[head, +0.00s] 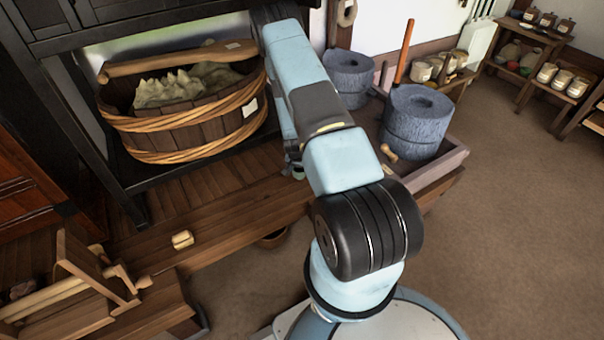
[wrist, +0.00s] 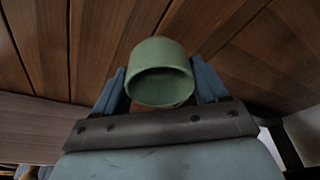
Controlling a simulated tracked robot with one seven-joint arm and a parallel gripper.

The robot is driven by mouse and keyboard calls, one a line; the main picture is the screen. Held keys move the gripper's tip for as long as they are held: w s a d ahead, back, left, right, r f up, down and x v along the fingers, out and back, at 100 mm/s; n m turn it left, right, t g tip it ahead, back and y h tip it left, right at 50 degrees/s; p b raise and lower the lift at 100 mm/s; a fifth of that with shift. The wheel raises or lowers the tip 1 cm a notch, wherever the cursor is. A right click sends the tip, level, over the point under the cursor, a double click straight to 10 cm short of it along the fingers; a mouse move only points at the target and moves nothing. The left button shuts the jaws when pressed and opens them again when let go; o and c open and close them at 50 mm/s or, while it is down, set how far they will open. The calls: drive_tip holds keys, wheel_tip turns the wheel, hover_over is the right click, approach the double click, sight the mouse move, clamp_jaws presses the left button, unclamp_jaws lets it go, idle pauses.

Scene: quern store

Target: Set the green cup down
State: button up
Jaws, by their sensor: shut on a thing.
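The green cup (wrist: 160,56) is in the middle of the wrist view, its round mouth turned toward the camera. My gripper (wrist: 161,74) is shut on it, with one blue finger at each side of the cup. Wooden planks (wrist: 100,45) lie beyond the cup; I cannot tell whether it touches them. In the head view my arm hides most of the gripper, near the edge of the wooden platform (head: 235,195), and the cup cannot be made out clearly.
Grey querns (head: 418,125) stand in a tray at right. A small wooden block (head: 182,240) lies on the front boards. A wooden frame (head: 85,270) is at lower left.

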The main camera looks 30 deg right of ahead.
drive_tip(key=shift+a+x, duration=0.15)
drive_tip(key=shift+x, duration=0.7)
drive_tip(key=shift+a+x, duration=0.15)
drive_tip(key=shift+x, duration=0.65)
drive_tip(key=shift+s+f, duration=0.1)
drive_tip(key=shift+s, duration=0.05)
drive_tip(key=o, duration=1.1)
